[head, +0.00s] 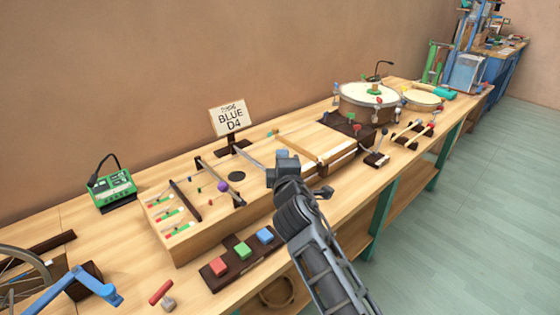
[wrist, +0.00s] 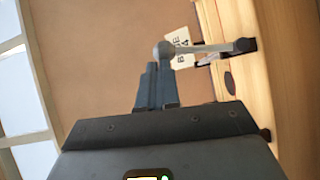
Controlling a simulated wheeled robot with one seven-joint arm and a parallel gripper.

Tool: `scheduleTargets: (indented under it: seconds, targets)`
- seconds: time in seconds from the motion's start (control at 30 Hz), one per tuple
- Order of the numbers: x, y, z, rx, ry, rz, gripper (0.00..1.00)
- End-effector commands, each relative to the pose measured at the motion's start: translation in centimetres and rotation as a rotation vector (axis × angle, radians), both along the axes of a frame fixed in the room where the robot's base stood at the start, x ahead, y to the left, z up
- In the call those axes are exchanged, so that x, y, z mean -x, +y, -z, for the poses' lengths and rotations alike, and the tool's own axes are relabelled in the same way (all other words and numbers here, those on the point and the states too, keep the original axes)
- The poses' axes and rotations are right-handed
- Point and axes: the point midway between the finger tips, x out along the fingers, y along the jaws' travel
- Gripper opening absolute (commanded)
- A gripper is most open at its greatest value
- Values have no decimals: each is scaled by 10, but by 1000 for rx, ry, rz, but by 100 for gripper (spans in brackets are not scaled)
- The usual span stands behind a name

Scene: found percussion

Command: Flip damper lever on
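A grey lever (wrist: 205,49) with a round knob and a dark pivot shows in the wrist view; it appears to be the damper lever. Its rod (head: 255,160) also shows in the head view, slanting across the back of the wooden instrument box (head: 195,235). My gripper (wrist: 157,66) has its blue-grey fingers close together, with no visible gap. The fingertips are right by the knob; I cannot tell whether they touch it. In the head view my gripper (head: 283,154) is above the box and hides the rod's near end.
Red, green and blue blocks on a dark board (head: 240,252) lie in front. A green device (head: 111,190) stands left. Drums (head: 369,94) and mallets are farther right on the bench.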

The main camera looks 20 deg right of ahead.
Motion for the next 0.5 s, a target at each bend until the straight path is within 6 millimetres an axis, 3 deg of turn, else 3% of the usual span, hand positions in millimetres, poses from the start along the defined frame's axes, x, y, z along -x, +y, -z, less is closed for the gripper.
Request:
scheduleTargets:
  seconds: [0.5]
  targets:
    - [-8,-22,-4,1,-4,-2,0]
